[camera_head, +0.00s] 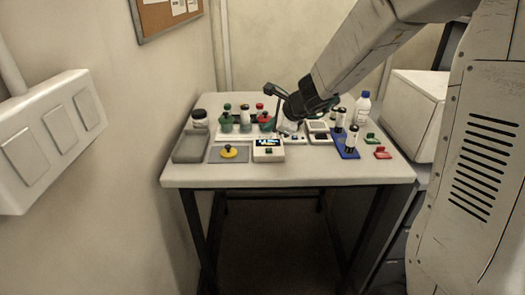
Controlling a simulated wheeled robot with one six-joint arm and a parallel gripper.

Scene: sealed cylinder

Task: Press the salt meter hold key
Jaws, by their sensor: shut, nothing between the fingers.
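A small white meter (268,155) with a lit dark display stands near the front middle of the white table. It looks like the salt meter, but its lettering and keys are too small to read, so I cannot tell which key is hold. My gripper (274,134) comes down from the upper right with its fingers shut and empty. Its tips are just behind or above the meter; whether they touch it I cannot tell. My wrist hides part of the table behind it.
A grey tray (190,147) and a grey mat with a yellow knobbed piece (229,152) lie left of the meter. Capped bottles stand behind. Another white device (318,128), a blue rack (346,153) and a red piece (383,153) are right. The table's front strip (290,174) is clear.

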